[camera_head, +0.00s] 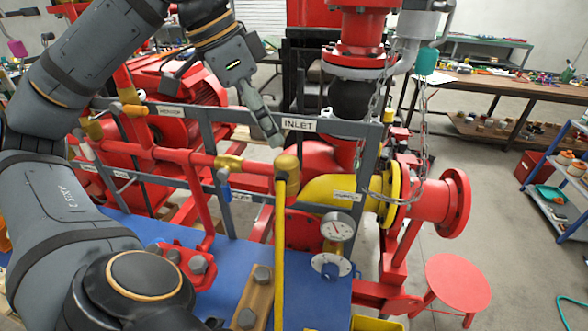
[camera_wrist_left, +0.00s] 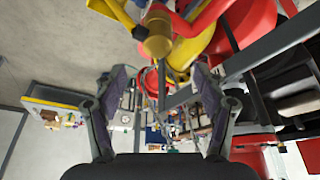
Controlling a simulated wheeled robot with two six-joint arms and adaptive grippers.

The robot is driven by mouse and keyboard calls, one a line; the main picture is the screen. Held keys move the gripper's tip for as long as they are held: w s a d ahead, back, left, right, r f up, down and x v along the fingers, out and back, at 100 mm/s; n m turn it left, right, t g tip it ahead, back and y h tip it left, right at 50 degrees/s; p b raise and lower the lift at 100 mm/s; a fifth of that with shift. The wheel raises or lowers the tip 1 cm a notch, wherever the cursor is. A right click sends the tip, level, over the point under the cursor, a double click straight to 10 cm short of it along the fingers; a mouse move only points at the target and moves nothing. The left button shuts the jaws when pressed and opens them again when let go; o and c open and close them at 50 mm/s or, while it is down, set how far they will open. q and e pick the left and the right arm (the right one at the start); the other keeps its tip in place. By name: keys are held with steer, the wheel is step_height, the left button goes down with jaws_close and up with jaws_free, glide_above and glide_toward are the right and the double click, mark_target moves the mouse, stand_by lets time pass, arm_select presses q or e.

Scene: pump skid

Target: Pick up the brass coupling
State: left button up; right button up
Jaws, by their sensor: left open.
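A brass coupling (camera_head: 287,166) sits at the right end of the horizontal red pipe in the head view, just below the INLET label. A yellow upright bar stands directly under it. My left gripper (camera_head: 270,128) is open and empty, pointing down, a little above and left of this coupling. In the left wrist view, a round brass end (camera_wrist_left: 157,42), which looks like the same coupling, shows ahead at the top. The two spread fingers (camera_wrist_left: 160,85) stand apart from it. My right gripper is not in view.
A grey frame rail (camera_head: 330,127) passes close behind the coupling. Another brass fitting (camera_head: 229,162) and a blue-handled valve (camera_head: 224,187) are to its left. A yellow elbow pipe (camera_head: 330,190) and gauges (camera_head: 337,226) are to its right. Open floor lies further right.

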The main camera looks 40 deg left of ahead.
mark_target(287, 160)
arm_select(q)
steer(key=b+x, duration=0.1)
steer(key=x, duration=0.2)
steer(key=shift+f, duration=0.25)
steer(key=shift+w+d+f+b, duration=0.2)
steer(key=shift+w+f+b, duration=0.3)
steer(key=shift+w+f, duration=0.3)
steer(key=f+b, duration=0.1)
steer(key=f, duration=0.1)
steer(key=d+f+b, duration=0.1)
steer(key=f, duration=0.1)
steer(key=shift+w+d+f, duration=0.1)
steer(key=shift+w+f, duration=0.25)
steer(key=shift+w, duration=0.05)
steer(key=shift+c, duration=0.3)
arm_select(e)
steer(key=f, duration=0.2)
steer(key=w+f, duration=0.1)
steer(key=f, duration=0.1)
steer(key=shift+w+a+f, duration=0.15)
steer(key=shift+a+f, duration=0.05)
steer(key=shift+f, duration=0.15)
